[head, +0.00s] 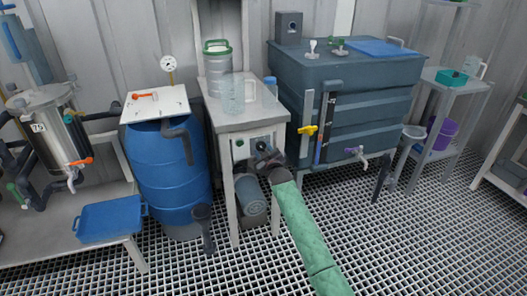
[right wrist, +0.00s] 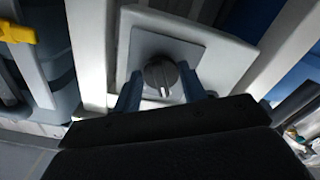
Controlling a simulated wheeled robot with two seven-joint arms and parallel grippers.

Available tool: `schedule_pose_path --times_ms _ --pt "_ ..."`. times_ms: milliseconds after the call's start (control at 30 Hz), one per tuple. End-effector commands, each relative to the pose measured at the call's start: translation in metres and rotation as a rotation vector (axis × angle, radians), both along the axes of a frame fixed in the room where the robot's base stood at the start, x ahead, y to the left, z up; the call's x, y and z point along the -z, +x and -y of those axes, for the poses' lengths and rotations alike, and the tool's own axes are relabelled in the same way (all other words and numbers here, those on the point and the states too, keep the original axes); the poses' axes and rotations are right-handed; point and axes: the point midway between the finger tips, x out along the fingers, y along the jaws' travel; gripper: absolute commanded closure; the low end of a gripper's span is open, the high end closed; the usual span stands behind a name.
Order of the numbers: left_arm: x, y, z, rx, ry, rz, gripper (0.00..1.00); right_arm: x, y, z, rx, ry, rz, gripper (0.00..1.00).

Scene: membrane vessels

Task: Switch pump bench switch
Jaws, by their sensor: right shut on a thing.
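The pump bench (head: 232,117) is a light grey stand in the middle of the head view. Its front panel (head: 240,154) carries the switch, which my right gripper mostly hides there. In the right wrist view the switch is a dark round knob (right wrist: 160,74) on a grey square plate. My right gripper (head: 265,157) is at the panel, with its arm coming up from below. Its two blue-grey fingers (right wrist: 161,88) stand on either side of the knob and are shut on it. My left gripper is not in view.
A blue barrel (head: 170,175) stands left of the bench and a large dark tank (head: 352,90) with a yellow valve handle (head: 307,130) stands right. A clear jug (head: 233,95) is on the bench top. A pump motor (head: 250,198) sits beneath. The grating floor in front is mostly free.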

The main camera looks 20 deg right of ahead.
Motion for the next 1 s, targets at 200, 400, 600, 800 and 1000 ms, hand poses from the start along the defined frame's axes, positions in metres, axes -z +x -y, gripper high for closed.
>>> schedule_pose_path --times_ms 200,400,600,800,1000 --pt "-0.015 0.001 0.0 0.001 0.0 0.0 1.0 -0.002 0.0 -0.002 0.0 0.119 -0.005 0.81" --pt "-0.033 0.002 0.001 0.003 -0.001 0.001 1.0 -0.002 -0.001 -0.002 0.0 0.291 -0.012 0.81" --pt "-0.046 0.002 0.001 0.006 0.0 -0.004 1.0 -0.001 -0.001 -0.003 0.0 0.482 -0.02 0.81" --pt "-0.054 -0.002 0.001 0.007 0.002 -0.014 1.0 -0.001 -0.001 -0.004 0.0 0.667 -0.026 0.81" --pt "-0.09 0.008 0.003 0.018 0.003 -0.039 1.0 0.0 -0.001 -0.004 0.001 0.822 -0.031 0.81"
